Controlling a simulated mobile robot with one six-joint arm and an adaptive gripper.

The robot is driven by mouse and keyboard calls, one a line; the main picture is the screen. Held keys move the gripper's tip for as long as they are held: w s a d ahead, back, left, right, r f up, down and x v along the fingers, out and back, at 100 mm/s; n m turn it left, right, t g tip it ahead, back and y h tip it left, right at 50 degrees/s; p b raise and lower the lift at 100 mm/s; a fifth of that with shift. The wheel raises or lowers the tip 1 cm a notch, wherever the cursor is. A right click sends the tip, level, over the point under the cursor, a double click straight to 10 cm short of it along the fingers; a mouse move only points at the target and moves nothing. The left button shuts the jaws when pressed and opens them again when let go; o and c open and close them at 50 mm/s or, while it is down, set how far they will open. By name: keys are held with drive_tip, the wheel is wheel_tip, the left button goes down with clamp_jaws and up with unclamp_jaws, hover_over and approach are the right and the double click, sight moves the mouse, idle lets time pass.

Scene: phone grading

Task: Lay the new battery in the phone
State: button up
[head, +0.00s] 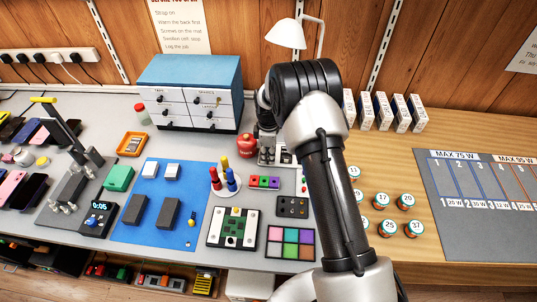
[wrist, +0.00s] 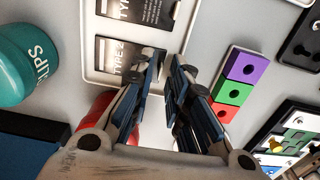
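Black flat batteries lie in a white tray, the nearer one (wrist: 122,62) marked TYPE-2 and another (wrist: 150,12) beyond it in the wrist view. My gripper (wrist: 167,68) points down at the tray's near edge, beside the nearer battery. Its fingers are close together with a narrow gap, and I see nothing held between them. In the head view the tray (head: 287,159) is partly hidden behind my arm. The opened phone, with a green board (head: 232,229), sits in a pale frame at front centre; part of it shows at the wrist view's right edge (wrist: 300,150).
A red pot (head: 246,146) stands left of the tray, and a teal CLIPS pot (wrist: 28,60) is near its far side. A purple, green and red block strip (head: 264,182) lies between tray and phone. A cup of colored tools (head: 224,186) stands left of the strip.

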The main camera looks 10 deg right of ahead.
clamp_jaws()
drive_tip(key=shift+r+p, duration=1.55)
drive_tip(key=shift+r, duration=1)
drive_tip(key=shift+s+f, duration=0.1)
